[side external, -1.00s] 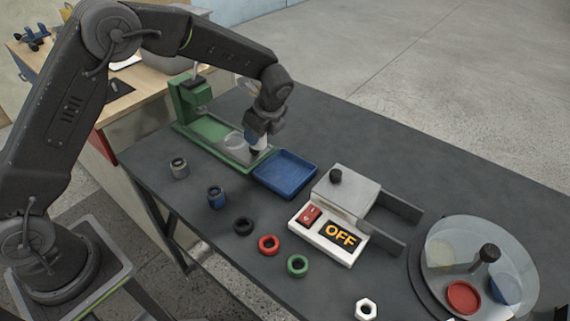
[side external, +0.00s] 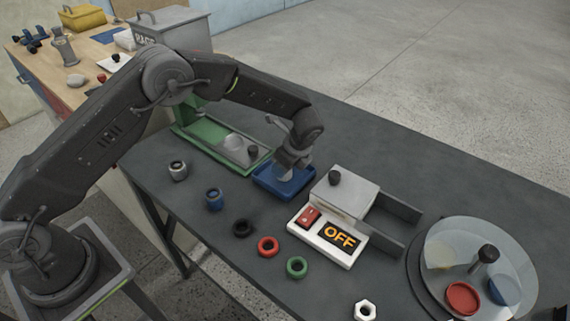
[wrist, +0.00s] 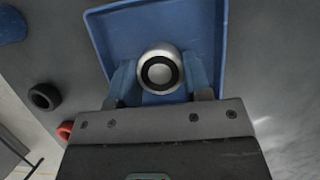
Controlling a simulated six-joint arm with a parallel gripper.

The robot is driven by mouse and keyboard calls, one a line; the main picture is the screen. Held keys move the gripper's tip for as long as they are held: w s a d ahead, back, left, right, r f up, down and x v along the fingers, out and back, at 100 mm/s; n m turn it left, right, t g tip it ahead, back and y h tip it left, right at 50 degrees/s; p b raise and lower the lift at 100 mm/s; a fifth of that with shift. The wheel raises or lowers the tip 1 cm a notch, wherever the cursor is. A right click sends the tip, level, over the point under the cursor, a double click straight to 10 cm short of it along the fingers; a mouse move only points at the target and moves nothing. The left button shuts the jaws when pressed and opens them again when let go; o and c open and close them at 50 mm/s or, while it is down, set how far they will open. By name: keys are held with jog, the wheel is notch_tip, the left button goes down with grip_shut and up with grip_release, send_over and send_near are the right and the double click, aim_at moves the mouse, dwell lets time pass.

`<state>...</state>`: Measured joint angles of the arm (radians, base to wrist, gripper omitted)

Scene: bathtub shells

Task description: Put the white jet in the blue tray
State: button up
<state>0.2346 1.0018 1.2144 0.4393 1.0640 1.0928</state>
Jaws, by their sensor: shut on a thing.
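The white jet (wrist: 160,68), a pale round fitting with a dark ring on its end, sits between the blue fingertips of my gripper (wrist: 160,77) in the wrist view. My gripper is shut on it. In the side view my gripper (side external: 287,172) is over the blue tray (side external: 264,182), with the jet mostly hidden by the fingers. The wrist view shows the blue tray (wrist: 105,22) behind the jet. I cannot tell whether the jet touches the tray floor.
A green fixture (side external: 203,130) with a clear cover stands left of the tray. A box marked OFF (side external: 328,236) and a metal lidded box (side external: 345,190) are close on its right. Grey and blue jets (side external: 213,199), several rings and a glass-covered turntable (side external: 478,255) lie around.

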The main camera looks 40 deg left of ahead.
jog(key=shift+f, duration=0.1)
jog(key=o, duration=1)
jog(key=v, duration=1.2)
jog(key=shift+r, duration=0.25)
jog(key=s+a+r+n+t+h, duration=0.1)
jog(key=s+a+r+n, duration=0.25)
jog(key=s+r, duration=0.35)
jog(key=s+a+r+n+t+h, duration=0.1)
jog(key=s+a+r+n+h, duration=0.15)
jog(key=s+r+n, duration=0.45)
jog(key=s+a+n+t, duration=0.1)
jog(key=s+n, duration=0.1)
jog(key=s, duration=0.4)
jog(key=s+a+r+n+t, duration=0.1)
jog(key=s+n, duration=0.2)
jog(key=s, duration=0.2)
jog(key=s+a+n+t+h, duration=0.1)
jog(key=s+a+n, duration=0.1)
jog(key=s, duration=0.4)
jog(key=shift+s+r+n+t, duration=0.25)
jog(key=shift+s+t, duration=0.05)
jog(key=shift+s, duration=0.05)
